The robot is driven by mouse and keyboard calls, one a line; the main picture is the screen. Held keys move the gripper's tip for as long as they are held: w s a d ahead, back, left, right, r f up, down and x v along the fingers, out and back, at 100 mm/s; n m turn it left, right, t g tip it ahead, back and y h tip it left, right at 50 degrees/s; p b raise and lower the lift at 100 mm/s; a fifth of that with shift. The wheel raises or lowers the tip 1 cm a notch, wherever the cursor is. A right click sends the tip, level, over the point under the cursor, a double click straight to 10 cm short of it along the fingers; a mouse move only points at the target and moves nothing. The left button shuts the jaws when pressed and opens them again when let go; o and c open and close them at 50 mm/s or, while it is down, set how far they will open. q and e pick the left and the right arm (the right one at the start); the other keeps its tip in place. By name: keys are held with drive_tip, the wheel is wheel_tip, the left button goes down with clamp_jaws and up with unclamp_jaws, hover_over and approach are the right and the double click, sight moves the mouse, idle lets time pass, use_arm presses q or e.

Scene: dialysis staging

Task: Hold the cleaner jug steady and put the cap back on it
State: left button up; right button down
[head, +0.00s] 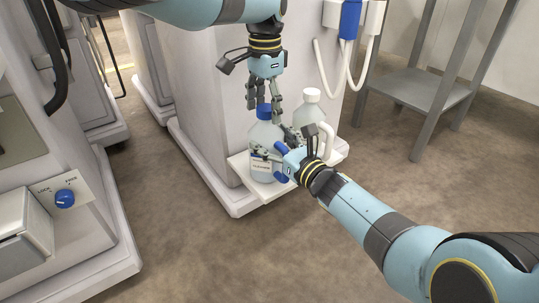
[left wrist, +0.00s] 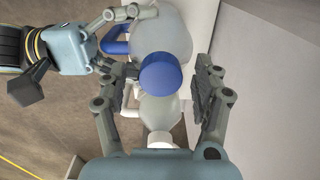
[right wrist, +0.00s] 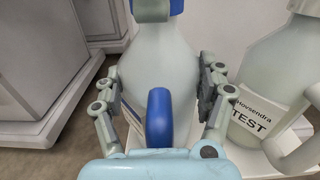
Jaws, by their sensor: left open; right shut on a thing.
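The cleaner jug (head: 265,134) is a pale translucent bottle with a blue handle (right wrist: 158,118), standing upright on a white shelf. Its blue cap (left wrist: 160,75) sits at the top of the neck; I cannot tell whether it is screwed tight. My left gripper (head: 264,108) points down over the cap, open, with a finger on each side; in the left wrist view both fingers are apart from it. My right gripper (right wrist: 160,85) is shut on the jug, its fingers on both sides of the body with the blue handle between them. The right hand hides part of the label.
A second jug (head: 306,113), with a white cap and a label reading "TEST" in the right wrist view (right wrist: 262,110), stands close on the right. Both stand on a low white shelf (head: 248,176) against a white machine (head: 205,95). A grey metal rack (head: 425,95) is at right.

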use_arm(q)
drive_tip(key=shift+r, duration=0.1)
drive_tip(key=shift+w+d+r, duration=0.1)
drive_tip(key=shift+r, duration=0.45)
wheel_tip(320, 180, up, 11)
drive_tip(key=shift+f, duration=0.15)
use_arm(e)
unclamp_jaws()
drive_tip(key=v, duration=1.2)
